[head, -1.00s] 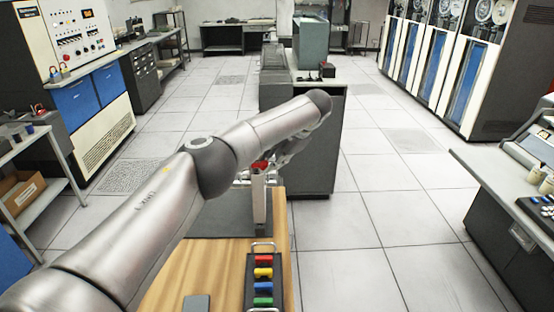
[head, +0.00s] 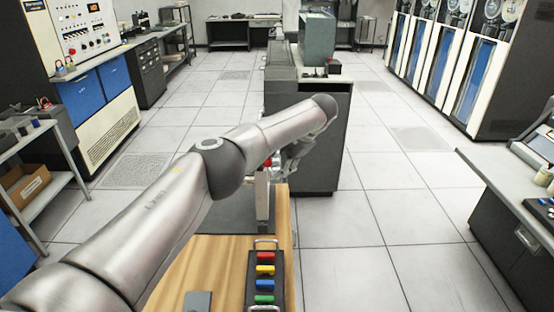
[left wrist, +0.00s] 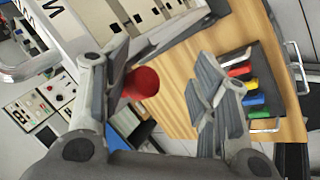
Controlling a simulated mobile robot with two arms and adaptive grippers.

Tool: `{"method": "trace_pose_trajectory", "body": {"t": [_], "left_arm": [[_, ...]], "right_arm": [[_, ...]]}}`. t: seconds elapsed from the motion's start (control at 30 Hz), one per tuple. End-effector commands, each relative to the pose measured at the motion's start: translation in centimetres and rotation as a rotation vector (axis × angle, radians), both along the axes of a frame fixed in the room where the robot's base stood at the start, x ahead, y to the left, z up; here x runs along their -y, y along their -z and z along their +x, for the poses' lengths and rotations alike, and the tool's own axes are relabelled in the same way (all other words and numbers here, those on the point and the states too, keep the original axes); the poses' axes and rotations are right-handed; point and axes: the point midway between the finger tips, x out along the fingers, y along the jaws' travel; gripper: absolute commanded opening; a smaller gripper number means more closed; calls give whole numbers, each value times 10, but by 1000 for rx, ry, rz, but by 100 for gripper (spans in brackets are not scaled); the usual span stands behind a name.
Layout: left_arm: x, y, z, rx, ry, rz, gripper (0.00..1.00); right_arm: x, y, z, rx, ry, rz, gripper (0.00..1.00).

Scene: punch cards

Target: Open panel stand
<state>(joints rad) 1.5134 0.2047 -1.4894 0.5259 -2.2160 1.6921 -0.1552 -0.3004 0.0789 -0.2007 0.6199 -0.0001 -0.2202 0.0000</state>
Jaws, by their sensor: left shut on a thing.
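The panel stand shows nearly edge-on in the head view as a thin upright pale panel (head: 262,205) at the far end of the wooden table. In the left wrist view its white face (left wrist: 90,22) has dark slots and lettering along the top. A red knob (left wrist: 140,83) stands out near it and also shows small in the head view (head: 268,162). My forearm partly hides the gripper in the head view. My right gripper is out of view.
The wooden table (head: 215,255) carries a black tray (head: 251,285) with coloured blocks and metal handles. A dark cabinet (head: 322,140) stands beyond the table. A grey desk (head: 500,175) is at right. The tiled floor (head: 350,240) between them is clear.

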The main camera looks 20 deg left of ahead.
Motion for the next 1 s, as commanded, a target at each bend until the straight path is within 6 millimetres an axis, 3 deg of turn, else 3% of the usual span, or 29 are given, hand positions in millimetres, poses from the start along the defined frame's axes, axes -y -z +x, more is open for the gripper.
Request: {"method": "trace_pose_trajectory", "body": {"t": [0.37,0.8,1.0], "left_arm": [[4,0,-1,-6,3,-5,47],[47,-72,-3,1,5,-2,47],[61,-94,-5,0,3,-1,47]], "right_arm": [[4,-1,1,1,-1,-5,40],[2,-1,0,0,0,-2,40],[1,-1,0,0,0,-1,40]]}}
